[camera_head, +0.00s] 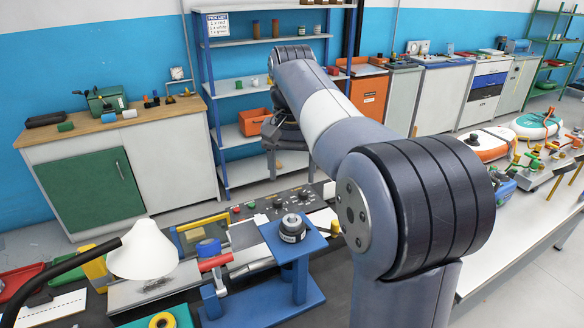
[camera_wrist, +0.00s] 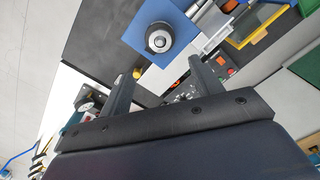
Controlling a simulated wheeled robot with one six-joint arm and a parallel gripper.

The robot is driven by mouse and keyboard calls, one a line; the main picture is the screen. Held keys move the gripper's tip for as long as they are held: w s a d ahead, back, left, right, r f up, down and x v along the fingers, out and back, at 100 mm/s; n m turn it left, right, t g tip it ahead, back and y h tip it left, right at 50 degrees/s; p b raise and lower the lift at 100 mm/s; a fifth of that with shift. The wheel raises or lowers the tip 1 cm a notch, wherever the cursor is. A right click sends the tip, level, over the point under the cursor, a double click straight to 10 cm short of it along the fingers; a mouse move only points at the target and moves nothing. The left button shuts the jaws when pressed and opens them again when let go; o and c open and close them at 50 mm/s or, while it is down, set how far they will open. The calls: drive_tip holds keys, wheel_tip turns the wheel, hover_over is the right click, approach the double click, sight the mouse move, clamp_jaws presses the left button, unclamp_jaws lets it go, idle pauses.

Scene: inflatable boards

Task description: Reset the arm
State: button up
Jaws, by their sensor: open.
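My arm reaches from the right foreground up toward the back of the bench in the head view. My gripper (camera_head: 273,160) is at its far end, partly hidden by the arm, above the back edge of the bench. In the wrist view, my gripper (camera_wrist: 161,68) shows two dark fingers spread apart with nothing held between them. A blue stand (camera_head: 310,236) with a dark round part (camera_head: 292,228) on top is on the bench in front of the gripper. The round part (camera_wrist: 159,38) also shows beyond the fingertips in the wrist view, apart from them.
A white lamp (camera_head: 142,252) stands at the bench's left. A control panel (camera_head: 270,207) with knobs runs along its back. Shelves (camera_head: 265,88) and a cabinet (camera_head: 120,165) stand behind. A white table (camera_head: 535,215) with inflatable boards (camera_head: 490,143) is at right.

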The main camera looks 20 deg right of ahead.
sight(292, 217)
idle(0.3)
wheel_tip(292, 217, down, 13)
drive_tip(key=shift+r, duration=0.55)
drive_tip(key=shift+f, duration=0.1)
